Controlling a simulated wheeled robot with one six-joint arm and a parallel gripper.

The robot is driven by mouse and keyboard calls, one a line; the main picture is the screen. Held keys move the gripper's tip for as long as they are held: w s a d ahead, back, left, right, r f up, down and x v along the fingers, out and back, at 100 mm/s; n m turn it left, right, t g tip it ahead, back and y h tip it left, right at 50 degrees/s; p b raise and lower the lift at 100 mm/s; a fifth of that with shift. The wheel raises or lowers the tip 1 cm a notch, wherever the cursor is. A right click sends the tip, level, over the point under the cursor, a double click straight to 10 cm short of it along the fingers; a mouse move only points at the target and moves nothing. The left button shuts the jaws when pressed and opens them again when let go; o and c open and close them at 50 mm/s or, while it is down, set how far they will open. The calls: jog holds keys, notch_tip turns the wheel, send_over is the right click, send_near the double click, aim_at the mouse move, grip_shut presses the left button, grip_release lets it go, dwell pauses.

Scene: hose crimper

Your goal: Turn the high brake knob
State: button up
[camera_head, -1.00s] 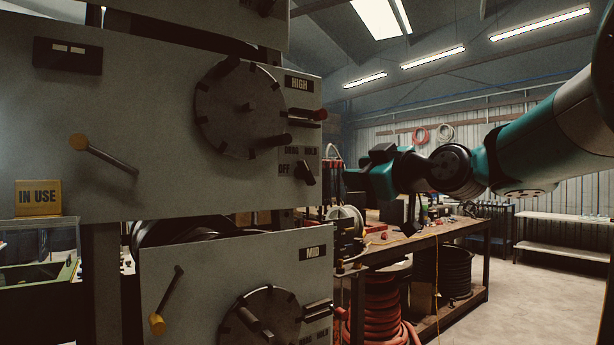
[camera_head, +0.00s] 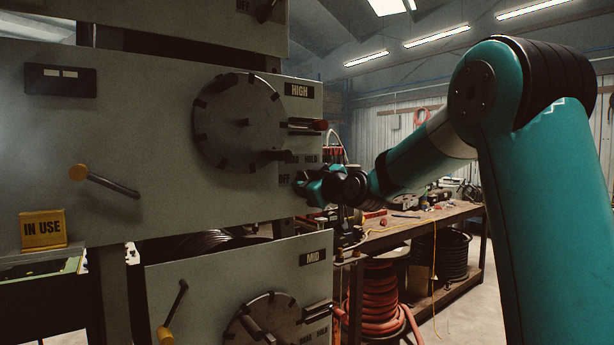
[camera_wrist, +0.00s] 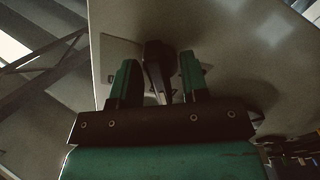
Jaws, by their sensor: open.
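The upper panel marked HIGH (camera_head: 299,90) carries a small dark brake knob with DRAG, HOLD and OFF labels at its lower right. My gripper (camera_head: 306,186) is at that spot in the head view and mostly covers the knob. In the wrist view the dark knob (camera_wrist: 154,62) stands out from the grey panel, between the two green-and-black fingers of my gripper (camera_wrist: 157,66). The fingers are open, one on each side, with gaps to the knob visible. I cannot tell the knob's exact setting.
A large dark disc (camera_head: 239,122) with a projecting handle sits left of the brake knob. A yellow-tipped lever (camera_head: 104,181) and an IN USE sign (camera_head: 43,230) are further left. The MID panel (camera_head: 190,275) is below. A workbench (camera_head: 425,222) stands behind.

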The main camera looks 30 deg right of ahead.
jog(key=shift+w, duration=0.1)
jog(key=c, duration=0.6)
jog(key=shift+f+b, duration=0.1)
jog(key=shift+b, duration=0.2)
jog(key=shift+m+b, duration=0.45)
jog(key=shift+m, duration=0.15)
jog(key=m+b, duration=0.3)
jog(key=m, duration=0.1)
jog(key=shift+f, duration=0.1)
jog(key=m+b, duration=0.2)
jog(key=m, duration=0.4)
jog(key=shift+m+b, duration=0.3)
